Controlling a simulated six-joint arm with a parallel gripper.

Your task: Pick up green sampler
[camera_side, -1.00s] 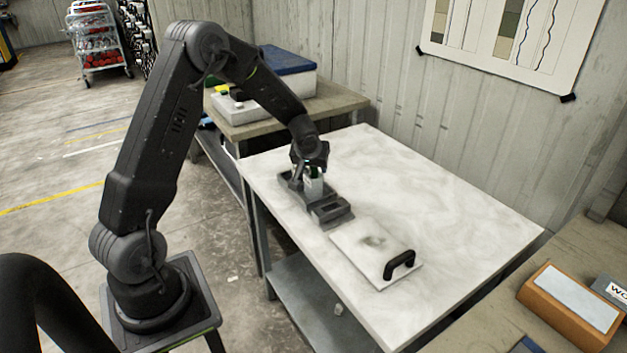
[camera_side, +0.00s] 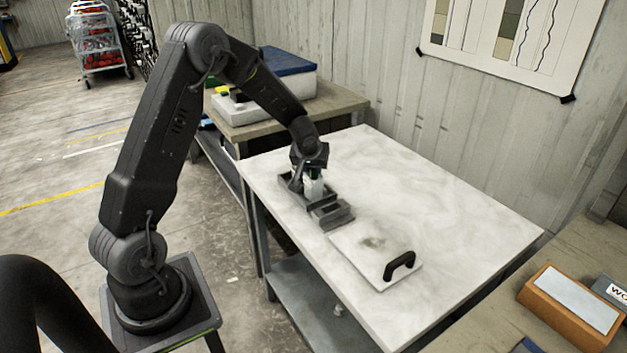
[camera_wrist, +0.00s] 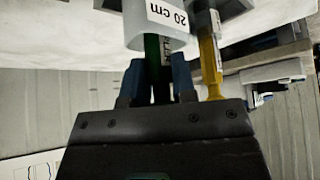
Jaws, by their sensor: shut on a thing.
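The green sampler (camera_wrist: 152,66) is a dark green upright rod with lettering, seen between my gripper's two blue fingers in the wrist view. My gripper (camera_wrist: 157,82) is shut on it. The sampler's end enters a pale sleeve labelled "20 cm" (camera_wrist: 160,22), which hides the rest. A yellow sampler (camera_wrist: 209,65) stands just to the right, outside the fingers. In the side view my gripper (camera_side: 311,172) is low over the dark holder (camera_side: 333,214) on the white table, with the pale sleeve (camera_side: 314,189) below it. The green sampler is mostly hidden there.
A white board with a black handle (camera_side: 399,265) lies in front of the holder on the marble-like table (camera_side: 450,215). The table's right and back are clear. A side bench (camera_side: 345,101) with a blue-topped case (camera_side: 287,60) stands behind left.

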